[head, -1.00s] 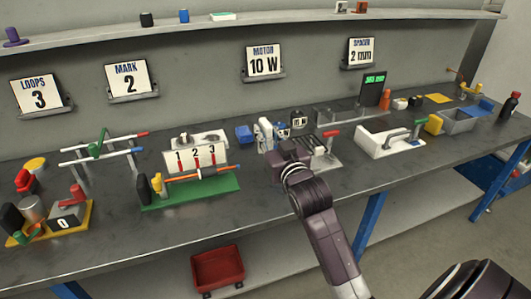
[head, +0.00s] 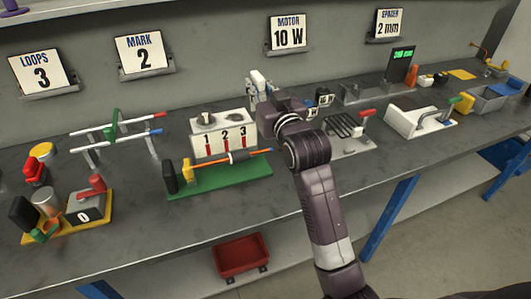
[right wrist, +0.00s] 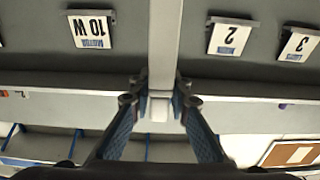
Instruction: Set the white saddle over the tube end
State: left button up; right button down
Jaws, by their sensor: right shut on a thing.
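My right gripper (head: 262,98) is raised above the back of the bench, behind the box marked 1 2 3. It is shut on a white piece, which I take to be the white saddle (head: 258,82). In the right wrist view the pale piece (right wrist: 158,107) sits between the fingertips (right wrist: 160,100). Two white tubes (head: 100,134) with red and blue ends rest on a rack farther left. My left gripper is out of view.
The white box (head: 222,138) marked 1 2 3 stands behind the green stand. A grey slotted fixture (head: 350,138) and a white tray (head: 415,125) are to the right. A yellow-based fixture (head: 70,225) is at the front left. The front of the bench (head: 150,230) has bare room.

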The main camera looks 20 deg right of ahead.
jog(key=f, duration=1.1)
jog(key=shift+s+d+f, duration=0.1)
jog(key=shift+s+f, duration=0.1)
jog(key=shift+s, duration=0.05)
notch_tip(320, 180, down, 3)
jog(key=shift+r+b, duration=0.1)
jog(key=shift+b, duration=0.2)
notch_tip(320, 180, down, 4)
jog(key=shift+r, duration=0.25)
jog(key=shift+f, duration=0.65)
jog(key=c, duration=1.8)
grip_release()
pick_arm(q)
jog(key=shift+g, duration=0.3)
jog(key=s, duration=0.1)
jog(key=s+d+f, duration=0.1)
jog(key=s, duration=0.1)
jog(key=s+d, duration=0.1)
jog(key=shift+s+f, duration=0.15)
pick_arm(e)
jog(key=shift+r, duration=0.1)
